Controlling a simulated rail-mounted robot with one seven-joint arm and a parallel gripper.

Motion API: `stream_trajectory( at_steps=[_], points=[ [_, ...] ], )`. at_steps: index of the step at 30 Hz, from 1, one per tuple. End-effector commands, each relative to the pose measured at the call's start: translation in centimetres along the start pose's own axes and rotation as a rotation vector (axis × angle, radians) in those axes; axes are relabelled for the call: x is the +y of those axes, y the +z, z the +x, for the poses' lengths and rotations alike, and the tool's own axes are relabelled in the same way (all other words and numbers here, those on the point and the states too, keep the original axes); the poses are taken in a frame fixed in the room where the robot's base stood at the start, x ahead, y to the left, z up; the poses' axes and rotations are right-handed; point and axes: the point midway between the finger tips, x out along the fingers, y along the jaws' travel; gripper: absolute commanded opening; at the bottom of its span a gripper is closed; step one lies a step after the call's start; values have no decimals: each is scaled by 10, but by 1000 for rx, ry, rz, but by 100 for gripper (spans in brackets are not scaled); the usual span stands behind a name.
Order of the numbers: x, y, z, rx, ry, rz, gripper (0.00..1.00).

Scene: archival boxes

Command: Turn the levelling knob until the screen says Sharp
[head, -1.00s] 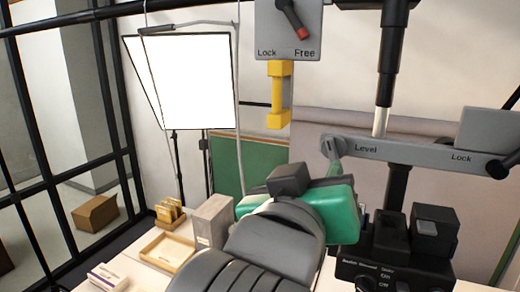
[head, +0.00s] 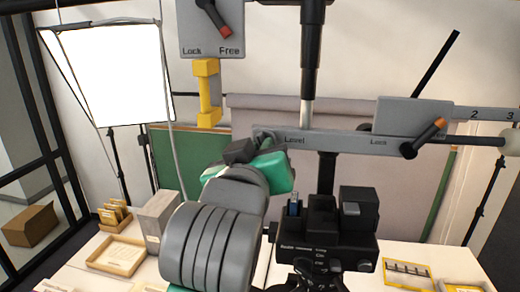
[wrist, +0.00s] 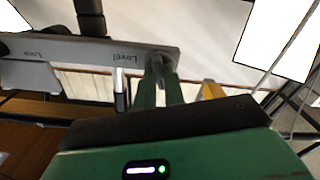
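The levelling knob (head: 265,138) is at the left end of the grey crossbar (head: 335,142), by the word "Level". My gripper (head: 262,150) is up at this end of the bar, and its green body and the arm partly hide the knob. In the wrist view, upside down, the small grey knob (wrist: 157,63) sits between the tips of my two green fingers (wrist: 159,78). I cannot tell whether both fingers press on it. No screen with readable wording shows in either view.
An orange-tipped lock handle (head: 424,138) is right on the bar. A Lock/Free plate (head: 213,28) with a yellow handle (head: 207,92) hangs above left. A black camera unit (head: 325,235) stands below the bar. A wooden tray (head: 117,255) and grey box (head: 158,220) are at left.

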Motion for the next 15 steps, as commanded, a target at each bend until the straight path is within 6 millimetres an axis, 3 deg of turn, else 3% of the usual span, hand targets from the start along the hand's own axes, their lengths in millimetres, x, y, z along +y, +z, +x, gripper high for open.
stream_trajectory(
  at_steps=[5, 15],
  points=[
    [0, 1, 0, 0, 0, 28, 0],
    [0, 1, 0, 0, 0, 343, 0]
  ],
)
